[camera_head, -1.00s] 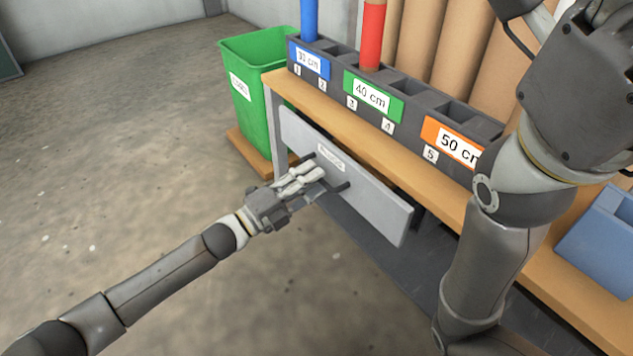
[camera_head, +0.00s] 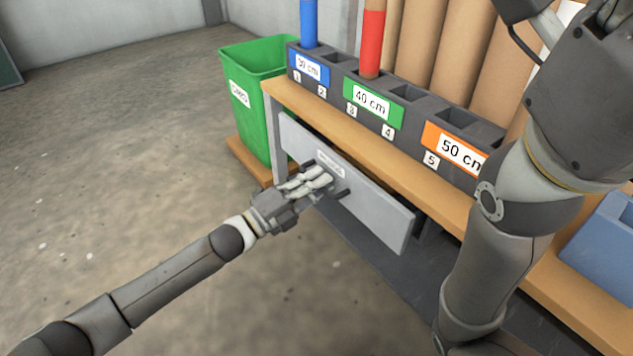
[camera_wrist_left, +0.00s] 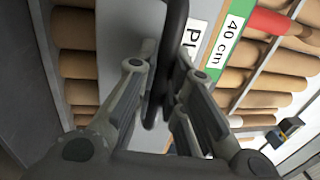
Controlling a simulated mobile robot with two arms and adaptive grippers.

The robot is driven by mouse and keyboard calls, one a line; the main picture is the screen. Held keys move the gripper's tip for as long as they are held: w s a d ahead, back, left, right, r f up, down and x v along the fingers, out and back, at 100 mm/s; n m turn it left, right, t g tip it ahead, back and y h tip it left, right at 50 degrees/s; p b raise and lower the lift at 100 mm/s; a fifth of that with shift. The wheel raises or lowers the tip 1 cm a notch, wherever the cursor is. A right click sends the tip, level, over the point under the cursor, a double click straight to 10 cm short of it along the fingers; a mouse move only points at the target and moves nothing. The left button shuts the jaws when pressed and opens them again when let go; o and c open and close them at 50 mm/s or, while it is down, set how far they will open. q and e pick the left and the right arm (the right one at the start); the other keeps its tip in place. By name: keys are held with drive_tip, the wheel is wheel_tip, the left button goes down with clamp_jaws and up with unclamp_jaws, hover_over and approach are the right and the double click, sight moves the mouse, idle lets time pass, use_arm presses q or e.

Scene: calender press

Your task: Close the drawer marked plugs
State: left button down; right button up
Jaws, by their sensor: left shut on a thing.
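The drawer (camera_head: 375,213) has a grey front under the bench top. Its front stands out from the bench, with a dark gap behind its right end. Its white label (camera_head: 331,163) is too small to read in the head view; the left wrist view shows part of the label (camera_wrist_left: 187,72) with the letters "PL". A dark bar handle (camera_head: 343,194) sits below the label. My left gripper (camera_head: 322,182) is shut on the handle, which also runs between the fingers in the left wrist view (camera_wrist_left: 172,50). The fingers hide the handle's middle. My right gripper is out of view.
A green bin (camera_head: 258,105) stands left of the bench. The wooden bench top (camera_head: 400,160) carries a dark compartment rack (camera_head: 405,131) with blue and red rolls. A blue box (camera_head: 600,240) is at the right. The floor in front at left is clear.

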sight(332, 175)
use_arm(q)
drive_tip(key=x, duration=0.3)
drive_tip(key=shift+w+d+f, duration=0.3)
drive_tip(key=shift+w, duration=0.05)
drive_tip(key=c, duration=1.5)
unclamp_jaws()
drive_tip(key=shift+d, duration=0.25)
drive_tip(key=shift+a, duration=0.15)
drive_tip(key=v, duration=1.2)
